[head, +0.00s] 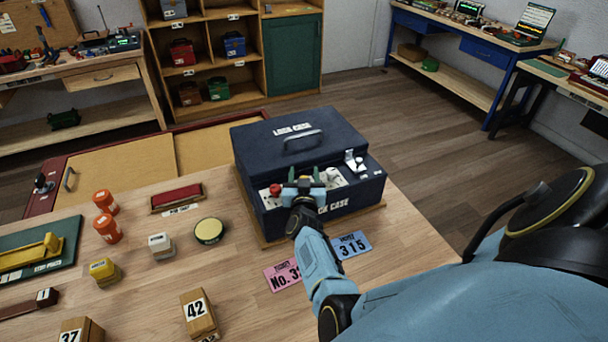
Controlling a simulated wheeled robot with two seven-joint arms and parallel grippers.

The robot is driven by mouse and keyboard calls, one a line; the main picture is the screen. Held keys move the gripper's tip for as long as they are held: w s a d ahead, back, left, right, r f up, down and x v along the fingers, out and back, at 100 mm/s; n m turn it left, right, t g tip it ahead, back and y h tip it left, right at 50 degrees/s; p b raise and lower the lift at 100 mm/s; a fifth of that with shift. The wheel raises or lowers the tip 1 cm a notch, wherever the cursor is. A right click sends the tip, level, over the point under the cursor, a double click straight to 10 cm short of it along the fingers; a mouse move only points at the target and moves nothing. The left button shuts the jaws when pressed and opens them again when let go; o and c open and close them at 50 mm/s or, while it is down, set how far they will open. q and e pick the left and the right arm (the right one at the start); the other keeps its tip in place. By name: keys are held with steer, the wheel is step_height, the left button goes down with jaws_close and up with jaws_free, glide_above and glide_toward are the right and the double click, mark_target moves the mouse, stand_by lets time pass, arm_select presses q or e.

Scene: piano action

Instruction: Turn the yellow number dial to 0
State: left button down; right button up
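The dark blue lock case (258,146) stands on the wooden table, with a handle on top and an open recess along its front. A red knob (275,189) and white parts (333,176) show in the recess. My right gripper (304,176) is at this recess, between the red knob and the white parts. Its two fingertips show a little apart, but whether they hold anything is hidden. I cannot make out a yellow number dial on the case; my gripper and wrist cover part of its front. My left gripper is not in view.
A pink ticket (283,276) and a blue ticket (352,245) lie before the case. Orange bottles (107,229), a round yellow-topped tin (209,231) and a block marked 42 (199,314) stand left of my arm. The table's right part is clear.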

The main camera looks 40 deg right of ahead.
steer(key=shift+s+a, duration=0.2)
steer(key=shift+s, duration=0.05)
steer(key=p+v, duration=0.6)
steer(key=v, duration=0.6)
steer(key=shift+s+a+p, duration=0.25)
steer(key=shift+p, duration=0.05)
